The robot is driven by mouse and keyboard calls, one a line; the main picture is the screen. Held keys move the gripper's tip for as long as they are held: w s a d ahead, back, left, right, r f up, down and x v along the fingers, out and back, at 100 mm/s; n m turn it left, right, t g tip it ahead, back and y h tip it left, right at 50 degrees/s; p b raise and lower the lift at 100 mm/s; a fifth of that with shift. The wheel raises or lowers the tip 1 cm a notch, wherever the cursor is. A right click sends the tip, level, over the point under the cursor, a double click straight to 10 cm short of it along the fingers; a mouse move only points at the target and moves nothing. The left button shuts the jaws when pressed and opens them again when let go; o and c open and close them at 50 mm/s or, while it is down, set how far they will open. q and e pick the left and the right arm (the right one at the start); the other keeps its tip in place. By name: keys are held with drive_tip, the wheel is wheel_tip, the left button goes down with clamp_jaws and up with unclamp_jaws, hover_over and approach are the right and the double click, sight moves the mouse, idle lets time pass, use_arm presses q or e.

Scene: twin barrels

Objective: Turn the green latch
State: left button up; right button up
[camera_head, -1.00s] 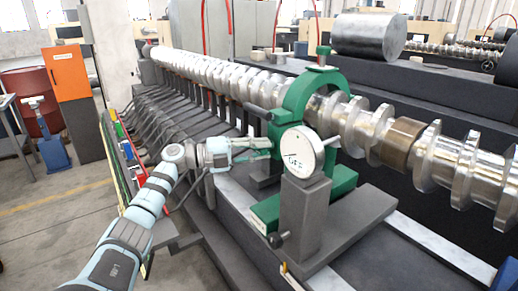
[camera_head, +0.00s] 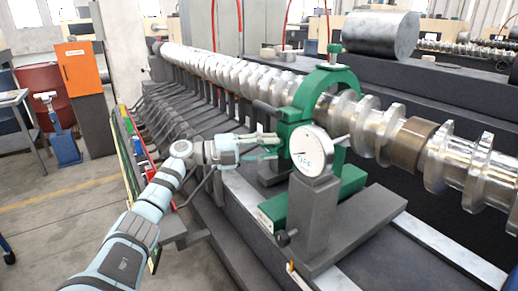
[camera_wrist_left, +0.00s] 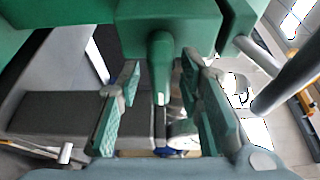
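The green latch (camera_wrist_left: 161,62) shows in the left wrist view as a short, rounded green bar hanging from a green block. My left gripper (camera_wrist_left: 161,88) is open, with one green-padded finger on each side of the latch. Gaps show between the latch and both pads. In the head view my left gripper (camera_head: 279,146) is at the near left side of the green ring-shaped frame (camera_head: 303,92). The latch cannot be made out clearly there. My right gripper is not in view.
A round dial gauge (camera_head: 312,152) on a grey block stand (camera_head: 314,212) is just right of my left gripper. A dark rod handle (camera_head: 267,109) juts out above my fingers. Open floor lies at left.

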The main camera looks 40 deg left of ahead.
use_arm(q)
drive_tip(key=v, duration=1.1)
drive_tip(key=shift+s+a, duration=0.25)
drive_tip(key=a+f+n+t+y, duration=0.25)
drive_tip(key=f+n+y, duration=1.05)
drive_tip(key=f, duration=1.6)
drive_tip(key=s+d+f+n+g, duration=0.15)
drive_tip(key=s+f+n, duration=0.25)
drive_tip(key=f, duration=0.4)
drive_tip(key=s+d+f+n+g, duration=0.1)
drive_tip(key=s+f+n+g, duration=0.25)
drive_tip(key=f, duration=0.45)
drive_tip(key=s+d+f+n+g+y, duration=0.1)
drive_tip(key=s+d+f+g, duration=0.1)
drive_tip(key=s+d+f, duration=0.35)
drive_tip(key=s+d+f+n+g, duration=0.2)
drive_tip(key=s+f, duration=0.5)
drive_tip(key=s, duration=0.1)
drive_tip(key=s+d+f+n+g+h, duration=0.1)
drive_tip(key=s+d+f+g, duration=0.2)
drive_tip(key=s+d, duration=0.4)
drive_tip(key=s+d+f+n+g, duration=0.1)
drive_tip(key=s+d+f+g, duration=0.2)
drive_tip(key=s, duration=1)
drive_tip(key=d+f, duration=0.2)
drive_tip(key=d, duration=0.2)
drive_tip(key=shift+d+f+h, duration=0.35)
drive_tip(key=shift+f+h, duration=0.05)
